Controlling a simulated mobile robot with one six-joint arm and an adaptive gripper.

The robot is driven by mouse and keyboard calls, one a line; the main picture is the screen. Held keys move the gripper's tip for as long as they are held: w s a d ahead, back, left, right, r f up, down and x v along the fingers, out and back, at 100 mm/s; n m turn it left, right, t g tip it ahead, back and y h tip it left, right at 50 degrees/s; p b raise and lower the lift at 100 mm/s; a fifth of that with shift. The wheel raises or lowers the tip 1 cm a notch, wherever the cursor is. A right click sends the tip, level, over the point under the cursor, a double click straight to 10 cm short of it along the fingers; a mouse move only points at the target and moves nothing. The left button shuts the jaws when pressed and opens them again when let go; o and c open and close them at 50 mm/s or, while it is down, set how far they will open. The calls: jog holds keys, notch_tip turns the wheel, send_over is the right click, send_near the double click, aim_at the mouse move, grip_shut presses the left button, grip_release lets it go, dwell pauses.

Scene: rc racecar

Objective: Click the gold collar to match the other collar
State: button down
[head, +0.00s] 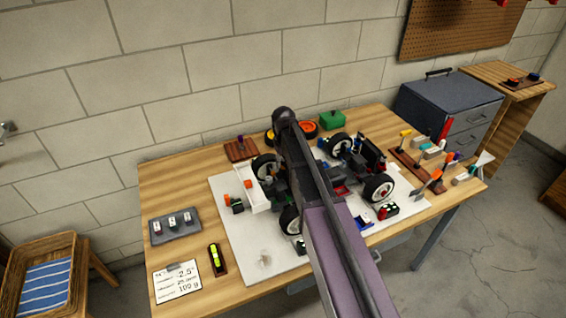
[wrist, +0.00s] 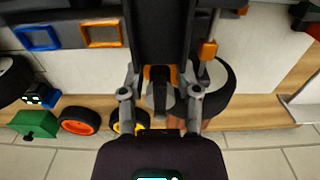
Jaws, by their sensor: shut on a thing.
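In the wrist view my gripper (wrist: 161,88) is shut around a narrow upright part of the car, with a gold-orange piece, which I take as the gold collar (wrist: 150,73), showing between the fingers. The fingers and a grey cylinder cover most of it, so its setting cannot be read. The other collar cannot be made out. In the head view the racecar with its black wheels (head: 378,187) stands on a white mat (head: 232,262). My arm crosses over the car there and hides my gripper and the collar.
Orange wheel (wrist: 80,121), yellow wheel (wrist: 129,122) and green box (wrist: 33,125) lie behind the car. A black tire (wrist: 217,86) is close right of my gripper. A note card (head: 178,280), a level (head: 217,260) and a grey tray (head: 175,224) are at the table's left.

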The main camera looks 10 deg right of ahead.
dwell(0.3)
jog(key=shift+c, duration=1.6)
grip_release()
jog(key=shift+m, duration=0.3)
